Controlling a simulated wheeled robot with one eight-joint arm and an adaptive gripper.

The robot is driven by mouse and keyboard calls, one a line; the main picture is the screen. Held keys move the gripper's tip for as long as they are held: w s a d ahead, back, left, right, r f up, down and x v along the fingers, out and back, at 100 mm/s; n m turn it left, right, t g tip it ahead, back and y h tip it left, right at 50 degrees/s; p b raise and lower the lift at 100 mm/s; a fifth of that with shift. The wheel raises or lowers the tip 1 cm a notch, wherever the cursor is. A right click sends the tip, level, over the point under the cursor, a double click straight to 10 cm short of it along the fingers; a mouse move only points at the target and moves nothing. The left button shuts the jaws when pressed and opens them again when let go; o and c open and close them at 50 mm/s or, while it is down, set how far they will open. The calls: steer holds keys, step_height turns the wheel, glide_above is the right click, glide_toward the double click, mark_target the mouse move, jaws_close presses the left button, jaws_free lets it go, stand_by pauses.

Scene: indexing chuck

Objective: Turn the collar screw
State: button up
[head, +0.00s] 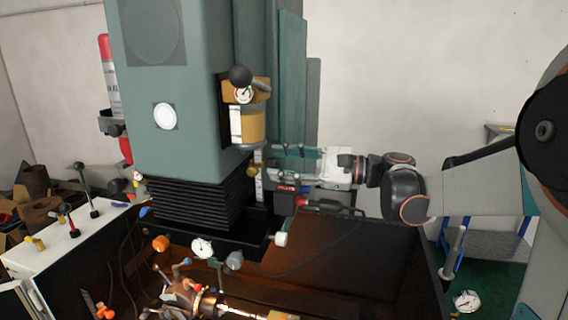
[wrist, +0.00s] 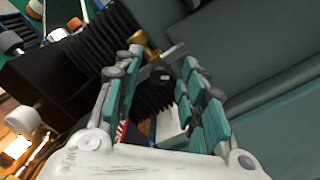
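My gripper (head: 266,164) reaches in from the right beside the teal machine column, fingers pointing left. In the wrist view its teal-padded fingers (wrist: 162,62) are spread apart. A small brass knob with a grey cross bar (wrist: 155,50) shows just beyond and between the fingertips; I cannot tell whether they touch it. It seems to be the brass tip (head: 256,158) below the brass cylinder in the head view, where it is small and partly hidden. I cannot tell for certain that this is the collar screw.
The teal machine head (head: 172,90) stands left of my gripper, with black bellows (head: 195,203) below. A brass cylinder (head: 250,125) with a gauge and black ball knob sits above. A red-and-black tool (head: 287,195) with a cable lies just under the fingers. A brown tray (head: 375,265) is below.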

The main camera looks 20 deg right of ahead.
jaws_close()
steer(key=shift+n+b, duration=0.7)
steer(key=shift+n, duration=0.9)
jaws_free()
steer(key=shift+d, duration=0.1)
